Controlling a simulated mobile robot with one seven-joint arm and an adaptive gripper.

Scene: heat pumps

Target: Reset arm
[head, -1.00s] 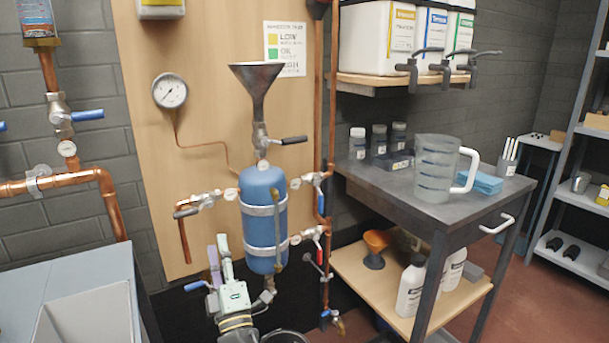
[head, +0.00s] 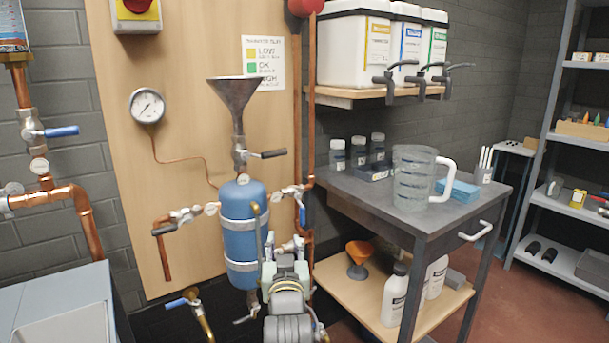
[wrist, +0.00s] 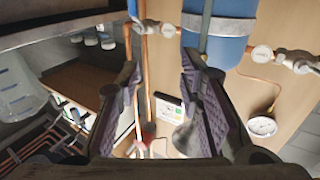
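My gripper (head: 284,250) is in front of the lower right side of the blue tank (head: 245,215) in the head view, with my arm below it at the bottom of the picture. In the wrist view my gripper (wrist: 160,68) has its two dark fingers with purple ribbed pads spread apart, with nothing between them. My gripper hides some of the pipework at the tank's lower right.
A metal funnel (head: 234,95) stands above the tank, and a pressure gauge (head: 147,106) is on the wooden panel. The cart (head: 390,205) on the right carries a clear measuring jug (head: 412,178) and small bottles. Copper pipes (head: 85,215) run at the left.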

